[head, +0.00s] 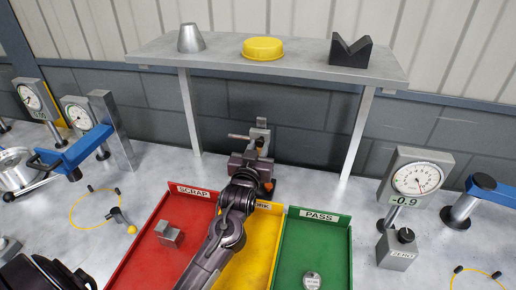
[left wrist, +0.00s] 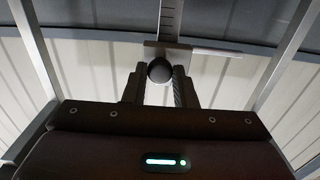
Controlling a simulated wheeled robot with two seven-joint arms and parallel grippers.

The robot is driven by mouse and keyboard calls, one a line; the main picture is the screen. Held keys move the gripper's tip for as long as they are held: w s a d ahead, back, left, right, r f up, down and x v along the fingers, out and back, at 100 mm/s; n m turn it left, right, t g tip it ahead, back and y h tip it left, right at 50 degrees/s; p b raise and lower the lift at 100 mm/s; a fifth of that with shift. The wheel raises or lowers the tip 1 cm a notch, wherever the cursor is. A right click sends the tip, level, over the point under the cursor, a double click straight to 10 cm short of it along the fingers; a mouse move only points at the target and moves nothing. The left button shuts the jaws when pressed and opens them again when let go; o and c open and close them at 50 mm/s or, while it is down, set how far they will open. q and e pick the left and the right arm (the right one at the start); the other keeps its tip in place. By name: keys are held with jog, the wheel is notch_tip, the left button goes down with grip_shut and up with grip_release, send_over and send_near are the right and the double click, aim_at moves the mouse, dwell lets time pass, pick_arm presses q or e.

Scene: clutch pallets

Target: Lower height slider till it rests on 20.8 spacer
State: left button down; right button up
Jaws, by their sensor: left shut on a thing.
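The height slider (left wrist: 190,51) is a light plate on an upright scale (left wrist: 170,18), with a thin arm reaching right in the left wrist view. Its round dark knob (left wrist: 160,70) sits between the fingers of my left gripper (left wrist: 160,88), which is shut on it. In the head view my left gripper (head: 258,152) is at the gauge post (head: 262,128), under the grey shelf, and the slider's thin arm (head: 239,137) points left. The gauge's foot is mostly hidden by my arm. I cannot identify the 20.8 spacer or see whether the slider touches anything. My right gripper is not in view.
A red SCRAP tray (head: 196,192) holds a grey block (head: 168,234). A yellow tray (head: 262,240) and a green PASS tray (head: 318,216) holding a small disc (head: 312,281) stand beside it. The shelf (head: 310,68) overhangs the gauge. A dial gauge (head: 418,178) stands right.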

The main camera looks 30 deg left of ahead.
pick_arm(q)
notch_tip(320, 180, down, 13)
jog(key=b, duration=0.7)
jog(key=c, duration=1.2)
grip_release()
jog(key=shift+r, duration=0.1)
jog(key=b+v, duration=0.2)
jog(key=v, duration=0.5)
jog(key=shift+s+d+b, duration=0.1)
jog(key=shift+s+b, duration=0.2)
jog(key=shift+s, duration=0.1)
jog(key=shift+c, duration=0.4)
